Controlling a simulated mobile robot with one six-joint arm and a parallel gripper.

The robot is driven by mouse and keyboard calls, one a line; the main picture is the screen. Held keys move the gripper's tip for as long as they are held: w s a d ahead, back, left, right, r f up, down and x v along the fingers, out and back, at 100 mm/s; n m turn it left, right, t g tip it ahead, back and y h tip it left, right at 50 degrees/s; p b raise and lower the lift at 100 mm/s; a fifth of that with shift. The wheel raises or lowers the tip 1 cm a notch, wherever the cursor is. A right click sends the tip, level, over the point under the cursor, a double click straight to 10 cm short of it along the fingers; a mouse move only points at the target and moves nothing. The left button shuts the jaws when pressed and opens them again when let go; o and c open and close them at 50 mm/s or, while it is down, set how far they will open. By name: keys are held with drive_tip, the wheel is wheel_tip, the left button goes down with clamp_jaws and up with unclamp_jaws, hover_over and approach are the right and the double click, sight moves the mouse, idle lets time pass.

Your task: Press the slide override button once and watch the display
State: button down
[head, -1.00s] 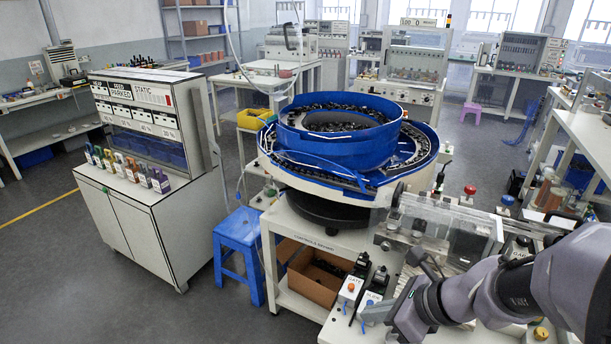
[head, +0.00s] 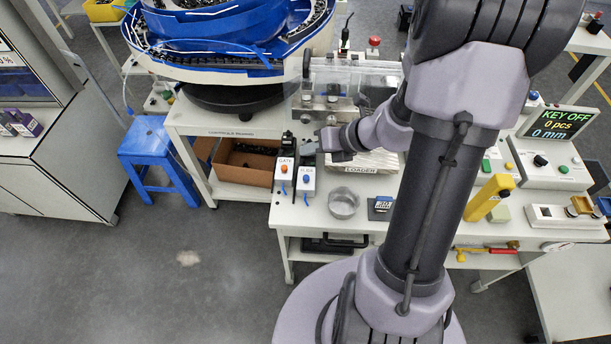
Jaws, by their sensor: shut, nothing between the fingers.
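The slide box (head: 306,185) is a small white box with a blue button (head: 306,179) on top, at the front left of the loader bench. Its label is small and hard to read. My gripper (head: 322,143) is shut and empty. It appears just behind and a little right of the blue button in the picture, apart from it; its height above the bench is hard to tell. The display (head: 559,123) at the right reads "KEY OFF", "0 pcs", "0 mm".
The blue bowl feeder (head: 220,35) is behind. A blue stool (head: 152,150) stands left.

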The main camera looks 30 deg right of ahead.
sight(306, 178)
wheel_tip(306, 178, down, 8)
drive_tip(key=b, duration=0.7)
drive_tip(key=shift+f, duration=0.15)
drive_tip(key=shift+f, duration=0.1)
idle(1.3)
drive_tip(key=shift+f+b, duration=0.3)
drive_tip(key=shift+b, duration=0.2)
